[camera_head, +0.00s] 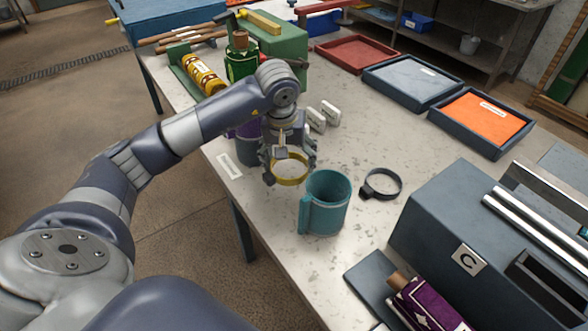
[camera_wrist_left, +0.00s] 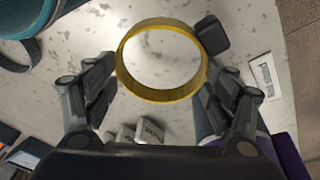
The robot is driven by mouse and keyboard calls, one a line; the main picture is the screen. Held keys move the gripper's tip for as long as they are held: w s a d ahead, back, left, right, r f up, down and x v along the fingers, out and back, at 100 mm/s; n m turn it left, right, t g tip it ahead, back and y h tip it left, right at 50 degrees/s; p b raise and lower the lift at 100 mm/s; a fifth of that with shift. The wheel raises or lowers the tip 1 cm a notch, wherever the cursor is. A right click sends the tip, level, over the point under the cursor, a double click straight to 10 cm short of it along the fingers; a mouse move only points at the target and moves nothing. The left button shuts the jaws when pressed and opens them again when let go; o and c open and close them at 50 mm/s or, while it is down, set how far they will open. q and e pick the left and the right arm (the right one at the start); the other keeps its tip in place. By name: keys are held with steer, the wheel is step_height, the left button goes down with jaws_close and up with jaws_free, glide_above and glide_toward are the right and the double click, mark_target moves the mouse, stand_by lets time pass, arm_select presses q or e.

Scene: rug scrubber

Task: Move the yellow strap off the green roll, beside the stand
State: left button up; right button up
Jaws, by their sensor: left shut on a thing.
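The yellow strap (camera_head: 290,182) is a closed ring held by my left gripper (camera_head: 290,165), low over the pale table. In the left wrist view, the strap (camera_wrist_left: 165,97) lies between the two fingers of the left gripper (camera_wrist_left: 160,75). I cannot tell whether it touches the table. The green roll (camera_head: 238,66), with a wooden core end, stands upright farther back, beyond my left arm and apart from the strap; its lower part is partly hidden. I cannot tell which item is the stand. My right gripper is not in view.
A teal cup-shaped item (camera_head: 327,205) stands close to the strap, with a black ring strap (camera_head: 383,184) to its right. Two small white blocks (camera_head: 323,116) lie behind the gripper. A white label (camera_head: 229,166) is near the left edge. A grey box (camera_head: 450,215) fills the right front.

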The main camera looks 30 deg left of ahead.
arm_select(q)
steer(key=x, duration=0.3)
steer(key=shift+s+d+f, duration=0.15)
steer(key=shift+s+f, duration=0.1)
steer(key=shift+f, duration=0.55)
steer(key=o, duration=0.9)
steer(key=shift+r, duration=0.1)
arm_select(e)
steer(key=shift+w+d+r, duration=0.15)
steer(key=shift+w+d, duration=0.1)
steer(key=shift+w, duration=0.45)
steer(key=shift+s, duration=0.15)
